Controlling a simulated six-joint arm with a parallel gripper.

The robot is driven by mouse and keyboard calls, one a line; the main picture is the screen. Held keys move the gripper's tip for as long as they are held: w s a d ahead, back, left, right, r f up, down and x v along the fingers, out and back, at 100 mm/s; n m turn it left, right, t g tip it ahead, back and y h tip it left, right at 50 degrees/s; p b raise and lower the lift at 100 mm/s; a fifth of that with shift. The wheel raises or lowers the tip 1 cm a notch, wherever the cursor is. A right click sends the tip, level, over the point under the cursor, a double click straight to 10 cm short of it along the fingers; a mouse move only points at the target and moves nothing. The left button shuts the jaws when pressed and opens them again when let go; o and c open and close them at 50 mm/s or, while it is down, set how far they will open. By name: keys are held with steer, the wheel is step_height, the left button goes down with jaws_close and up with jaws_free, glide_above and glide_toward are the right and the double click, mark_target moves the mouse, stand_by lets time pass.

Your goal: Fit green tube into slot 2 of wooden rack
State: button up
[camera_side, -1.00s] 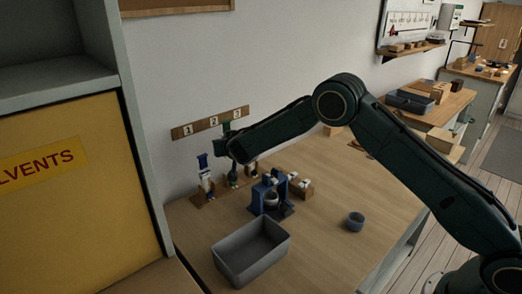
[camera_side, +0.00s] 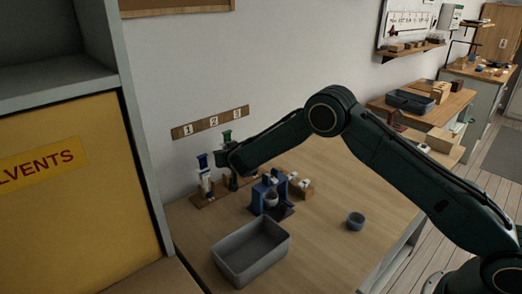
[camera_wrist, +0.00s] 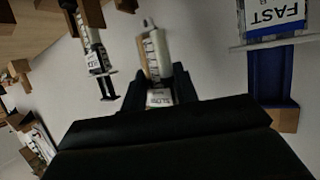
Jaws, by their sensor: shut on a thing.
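My gripper (camera_side: 226,157) is shut on the green tube, whose green top (camera_side: 227,136) shows above the jaws in the side view. In the wrist view my gripper (camera_wrist: 160,95) holds a pale, graduated tube body (camera_wrist: 156,50) between its dark fingers. The tube looks roughly upright, over the middle of the wooden rack (camera_side: 203,200). My gripper hides much of its lower part, so I cannot tell whether its tip is in a slot. A blue-topped tube (camera_side: 204,170) stands at the rack's left end, under number 1.
A wall strip (camera_side: 211,122) carries the numbers 1, 2 and 3. A blue stand (camera_side: 268,193) is close in front of the rack, right of my gripper. A grey bin (camera_side: 250,252) and a small grey-blue cup (camera_side: 355,221) are on the bench.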

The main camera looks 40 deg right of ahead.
steer(key=shift+f, duration=0.45)
steer(key=shift+f, duration=2.3)
stand_by(3.8)
steer(key=o, duration=1)
steer(key=shift+o, duration=0.2)
steer(key=shift+f, duration=0.25)
steer(key=shift+o, duration=0.6)
